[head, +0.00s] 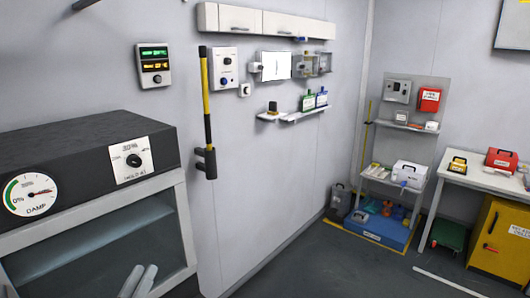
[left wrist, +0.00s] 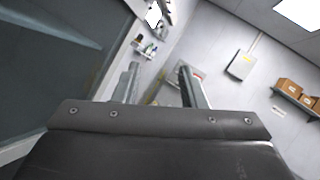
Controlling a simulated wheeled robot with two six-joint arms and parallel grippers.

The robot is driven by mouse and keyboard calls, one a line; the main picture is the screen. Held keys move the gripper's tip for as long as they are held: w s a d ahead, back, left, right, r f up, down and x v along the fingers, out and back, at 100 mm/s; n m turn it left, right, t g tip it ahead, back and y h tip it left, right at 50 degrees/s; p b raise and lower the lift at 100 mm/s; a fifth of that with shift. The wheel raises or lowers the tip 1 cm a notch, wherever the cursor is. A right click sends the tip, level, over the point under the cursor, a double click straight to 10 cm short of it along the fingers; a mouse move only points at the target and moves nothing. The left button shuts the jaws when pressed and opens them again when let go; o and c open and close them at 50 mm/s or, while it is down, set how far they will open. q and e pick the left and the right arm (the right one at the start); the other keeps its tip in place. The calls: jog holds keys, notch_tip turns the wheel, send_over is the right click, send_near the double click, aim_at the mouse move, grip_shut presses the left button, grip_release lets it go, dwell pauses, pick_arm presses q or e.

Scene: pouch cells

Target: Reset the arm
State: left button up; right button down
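My left gripper (head: 139,281) shows at the bottom left of the head view, in front of the glass-fronted cabinet (head: 95,235). In the left wrist view its two grey fingers (left wrist: 160,88) stand apart with nothing between them. The gripper looks empty and points out into the room. In the head view only the finger ends show, and the rest of the arm is below the frame. My right gripper is in neither view.
The cabinet carries a dial gauge (head: 31,194) and a knob panel (head: 132,160). A yellow-and-black bar (head: 206,110) hangs on the wall beside it. Shelves (head: 393,175), a white table (head: 478,178) and a yellow cabinet (head: 498,238) stand far right. The grey floor (head: 330,265) is mostly clear.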

pick_arm(q)
jog(key=s+a+f+n+g+y, duration=0.4)
jog(key=s+a+f+n+y, duration=0.15)
jog(key=n, duration=0.65)
jog(key=s+a+f+n+g+y, duration=0.45)
jog(key=a+f+n+y, duration=0.2)
jog(key=n, duration=0.65)
jog(key=s+d+f+n+g+h, duration=0.3)
jog(key=s+d+f+n+g, duration=0.15)
jog(key=s, duration=0.45)
jog(key=s+d+f+n+g+h, duration=0.25)
jog(key=s+f+n+g, duration=0.2)
jog(key=s, duration=0.55)
notch_tip(320, 180, down, 30)
jog(key=a+g+b, duration=0.1)
jog(key=g+b, duration=0.1)
jog(key=b, duration=0.3)
jog(key=s+f+b, duration=0.1)
jog(key=s+f, duration=0.6)
jog(key=f, duration=0.3)
jog(key=s+d+f+b, duration=0.1)
jog(key=s+f+b, duration=0.1)
jog(key=s+f, duration=0.5)
notch_tip(320, 180, down, 3)
jog(key=shift+s+f+g+b, duration=0.1)
jog(key=shift+s+g+b, duration=0.2)
jog(key=shift+g, duration=0.15)
